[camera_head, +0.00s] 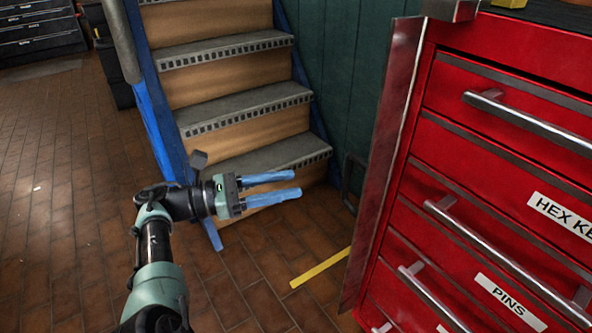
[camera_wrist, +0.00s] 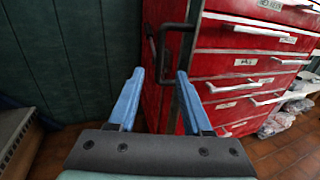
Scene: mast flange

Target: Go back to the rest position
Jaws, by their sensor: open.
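My gripper (camera_head: 300,183) has two blue fingers that stand apart with nothing between them. In the head view it is held out in front of the lower steps, pointing right toward the red tool cabinet. In the wrist view the gripper (camera_wrist: 158,75) faces the side of the cabinet and its dark side handle. The fingers appear clear of the cabinet, with floor showing between them in the head view. No object is held.
The red cabinet (camera_head: 455,150) with labelled drawers stands at the right. Wooden stairs (camera_head: 237,105) with blue rails rise behind my gripper. A yellow floor strip (camera_head: 320,268) lies beside the cabinet. The tiled floor (camera_head: 60,200) at the left is clear.

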